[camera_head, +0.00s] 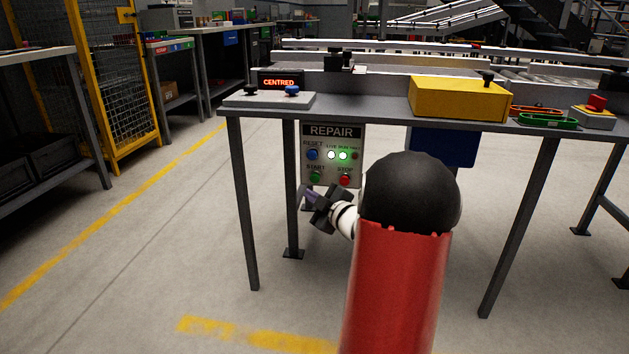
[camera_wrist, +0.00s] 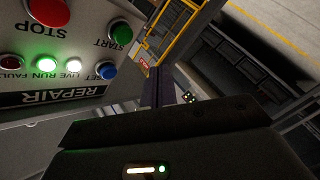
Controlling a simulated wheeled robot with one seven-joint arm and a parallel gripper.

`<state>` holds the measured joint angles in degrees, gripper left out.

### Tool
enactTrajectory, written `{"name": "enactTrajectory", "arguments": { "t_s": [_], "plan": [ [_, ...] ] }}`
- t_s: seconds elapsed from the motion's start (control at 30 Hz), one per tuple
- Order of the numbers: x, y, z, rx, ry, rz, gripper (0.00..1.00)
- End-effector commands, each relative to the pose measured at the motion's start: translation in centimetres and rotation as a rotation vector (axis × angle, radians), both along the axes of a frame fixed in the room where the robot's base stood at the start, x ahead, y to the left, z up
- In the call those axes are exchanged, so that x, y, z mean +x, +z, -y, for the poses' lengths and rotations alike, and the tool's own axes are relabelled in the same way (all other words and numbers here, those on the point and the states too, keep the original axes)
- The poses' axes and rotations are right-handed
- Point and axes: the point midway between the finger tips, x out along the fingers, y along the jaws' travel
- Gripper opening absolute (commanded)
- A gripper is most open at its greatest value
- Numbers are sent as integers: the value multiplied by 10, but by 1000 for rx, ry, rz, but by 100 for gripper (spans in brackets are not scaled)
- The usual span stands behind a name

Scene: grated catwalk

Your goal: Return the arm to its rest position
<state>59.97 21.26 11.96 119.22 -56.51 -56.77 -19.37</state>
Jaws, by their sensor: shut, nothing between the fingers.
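My gripper (camera_head: 304,192) is at the end of my arm, below the front edge of the workbench and just in front of the lower left of the REPAIR panel (camera_head: 333,133). Its fingers are shut with nothing visible between them. In the wrist view my gripper (camera_wrist: 168,88) points away beside the REPAIR panel (camera_wrist: 60,93), which appears upside down at the left. The panel's green START button (camera_head: 315,176) and red STOP button (camera_head: 345,180) show just above my wrist. Two of its lights glow, one white and one green.
The workbench (camera_head: 375,108) carries a yellow box (camera_head: 458,99), a display reading CENTRED (camera_head: 281,82) and a red button box (camera_head: 594,113). Its dark legs (camera_head: 243,205) stand near my arm.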

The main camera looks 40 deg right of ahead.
Motion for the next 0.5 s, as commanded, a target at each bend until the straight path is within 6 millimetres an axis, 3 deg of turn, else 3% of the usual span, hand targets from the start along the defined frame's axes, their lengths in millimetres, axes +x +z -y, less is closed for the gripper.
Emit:
{"name": "enactTrajectory", "arguments": {
  "t_s": [0.5],
  "plan": [
    [3, 4, -6, -1, -9, -13, 0]
  ]
}}
